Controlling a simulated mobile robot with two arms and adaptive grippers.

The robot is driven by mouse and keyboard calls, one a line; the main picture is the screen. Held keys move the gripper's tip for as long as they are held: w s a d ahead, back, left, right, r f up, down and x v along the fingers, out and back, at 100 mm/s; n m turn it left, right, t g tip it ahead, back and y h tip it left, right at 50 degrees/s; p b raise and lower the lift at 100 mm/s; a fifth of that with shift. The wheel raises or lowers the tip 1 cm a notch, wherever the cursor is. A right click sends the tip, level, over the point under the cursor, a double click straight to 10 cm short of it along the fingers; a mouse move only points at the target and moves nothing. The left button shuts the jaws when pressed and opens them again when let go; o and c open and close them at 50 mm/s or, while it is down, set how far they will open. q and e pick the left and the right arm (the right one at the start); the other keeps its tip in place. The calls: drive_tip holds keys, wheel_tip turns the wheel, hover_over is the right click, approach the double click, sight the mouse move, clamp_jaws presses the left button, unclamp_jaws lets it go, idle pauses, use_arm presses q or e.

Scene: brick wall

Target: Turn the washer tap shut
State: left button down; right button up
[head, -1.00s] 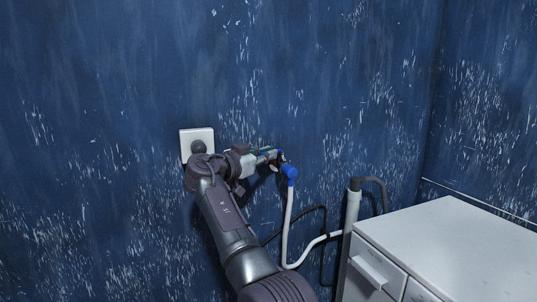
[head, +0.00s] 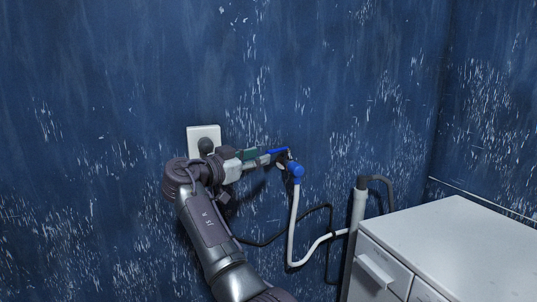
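The washer tap (head: 284,161) is on the blue wall, with a small blue lever (head: 278,151) on top that points left and lies nearly level. A blue hose elbow (head: 297,170) sits at its right end. My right gripper (head: 268,159) reaches in from the left, its fingertips right at the tap, close to or touching the lever. The fingers are small here and partly hide the tap, so I cannot tell whether they are open or shut. My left gripper is out of view.
A white hose (head: 293,225) runs down from the elbow and curves right to a grey standpipe (head: 357,215). A socket (head: 194,138) with a dark plug is behind my arm. The white washer (head: 465,240) fills the lower right. A dark cable hangs on the wall.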

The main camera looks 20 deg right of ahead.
drive_tip(key=v, duration=0.5)
drive_tip(key=shift+s+a, duration=0.1)
drive_tip(key=shift+a, duration=0.1)
